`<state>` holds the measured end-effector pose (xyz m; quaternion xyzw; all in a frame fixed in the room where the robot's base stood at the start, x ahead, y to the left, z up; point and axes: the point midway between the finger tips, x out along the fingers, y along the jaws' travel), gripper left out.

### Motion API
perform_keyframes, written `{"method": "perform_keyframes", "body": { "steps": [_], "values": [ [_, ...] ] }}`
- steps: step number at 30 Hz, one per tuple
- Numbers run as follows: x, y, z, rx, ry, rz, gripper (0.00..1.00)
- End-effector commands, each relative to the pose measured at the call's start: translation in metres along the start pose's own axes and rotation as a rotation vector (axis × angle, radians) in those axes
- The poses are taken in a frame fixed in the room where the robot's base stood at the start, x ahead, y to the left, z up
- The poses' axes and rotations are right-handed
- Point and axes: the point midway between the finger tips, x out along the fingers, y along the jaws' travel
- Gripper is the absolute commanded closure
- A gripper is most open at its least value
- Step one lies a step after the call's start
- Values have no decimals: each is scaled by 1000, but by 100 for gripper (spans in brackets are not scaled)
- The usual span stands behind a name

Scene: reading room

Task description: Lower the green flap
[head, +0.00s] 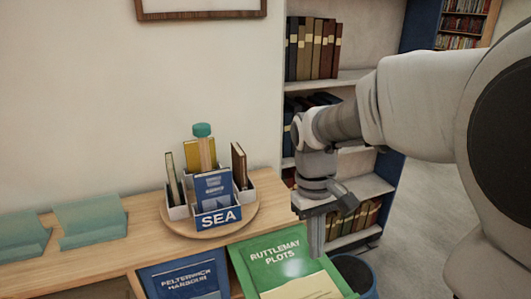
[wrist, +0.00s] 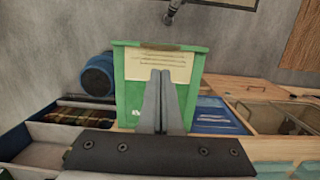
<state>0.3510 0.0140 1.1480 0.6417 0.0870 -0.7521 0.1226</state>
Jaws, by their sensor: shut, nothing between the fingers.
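The green flap (head: 275,262) reads "RUTTLEMAY PLOTS" and stands tilted at the front of the wooden cabinet, at the bottom of the head view, its lower part cut off. In the wrist view the green flap (wrist: 194,62) shows a green face with a cream label, partly hidden behind my fingers. My gripper (head: 316,254) points down at the flap's right side in the head view. Its fingers are together and empty in the wrist view (wrist: 160,72), in front of the flap's middle. I cannot tell whether they touch it.
A blue "PELTERWICK HARBOUR" panel (head: 185,278) is left of the flap. A round tray (head: 178,226) with a "SEA" book holder stands on the wooden top (head: 140,240). A blue bin (head: 356,270) is right of the flap. A bookcase (head: 350,215) stands behind my gripper.

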Motion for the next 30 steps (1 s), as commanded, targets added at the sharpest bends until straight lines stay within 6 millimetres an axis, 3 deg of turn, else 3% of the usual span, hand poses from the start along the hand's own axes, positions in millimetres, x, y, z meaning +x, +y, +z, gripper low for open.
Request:
{"method": "perform_keyframes", "body": {
  "steps": [8, 21, 30],
  "values": [
    [14, 0, -6, -20, -38, -10, 100],
    [102, -1, -2, -19, -38, -10, 100],
    [140, -1, -1, -18, -35, -9, 100]
  ]
}}
